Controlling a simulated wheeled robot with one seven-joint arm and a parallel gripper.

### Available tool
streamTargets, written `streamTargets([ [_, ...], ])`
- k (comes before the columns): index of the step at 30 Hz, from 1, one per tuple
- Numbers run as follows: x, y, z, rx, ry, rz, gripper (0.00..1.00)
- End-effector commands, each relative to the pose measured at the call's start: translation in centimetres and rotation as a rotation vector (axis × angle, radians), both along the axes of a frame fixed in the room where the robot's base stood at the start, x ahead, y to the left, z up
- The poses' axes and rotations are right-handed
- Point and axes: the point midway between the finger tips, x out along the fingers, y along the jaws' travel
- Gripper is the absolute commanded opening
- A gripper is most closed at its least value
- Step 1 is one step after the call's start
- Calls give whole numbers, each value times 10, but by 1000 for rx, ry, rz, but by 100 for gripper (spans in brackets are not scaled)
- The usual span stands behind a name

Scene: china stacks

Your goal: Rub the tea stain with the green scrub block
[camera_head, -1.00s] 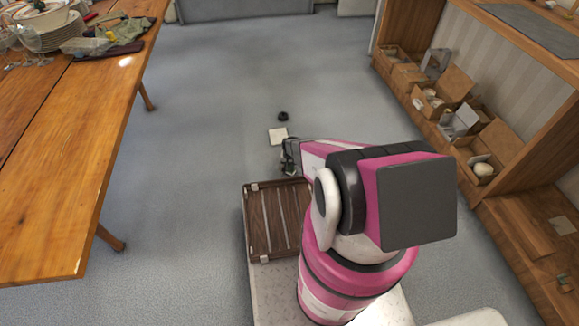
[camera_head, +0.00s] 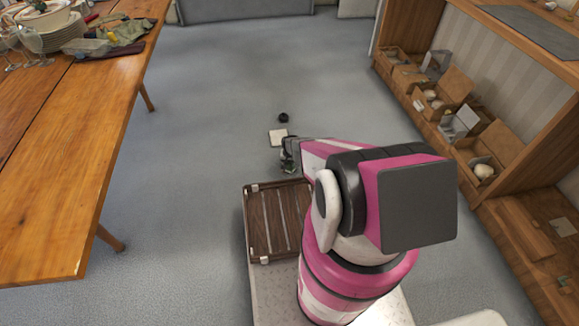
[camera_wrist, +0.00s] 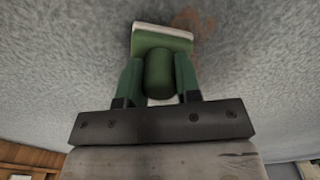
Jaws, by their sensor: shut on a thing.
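In the wrist view my gripper (camera_wrist: 159,82) is shut on the green scrub block (camera_wrist: 162,40), its two green fingers on either side of the rounded grip. The block has a pale face at its far edge. The brown tea stain (camera_wrist: 190,20) lies on the grey carpet just beyond the block, to its upper right; whether the block touches the carpet I cannot tell. In the head view my gripper (camera_head: 288,158) is low over the floor, and the block and stain are not clear there.
A wooden table (camera_head: 75,150) stands at left, with plates and glasses. A wooden shelf unit (camera_head: 440,115) with several open boxes stands at right. The carpet between is clear.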

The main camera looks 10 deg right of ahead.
Motion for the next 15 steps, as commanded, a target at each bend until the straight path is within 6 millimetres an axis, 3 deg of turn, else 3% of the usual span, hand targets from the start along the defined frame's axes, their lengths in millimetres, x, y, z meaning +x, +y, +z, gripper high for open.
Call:
streamTargets([
  [15, 10, 0, -1, 0, 0, 0, 8],
])
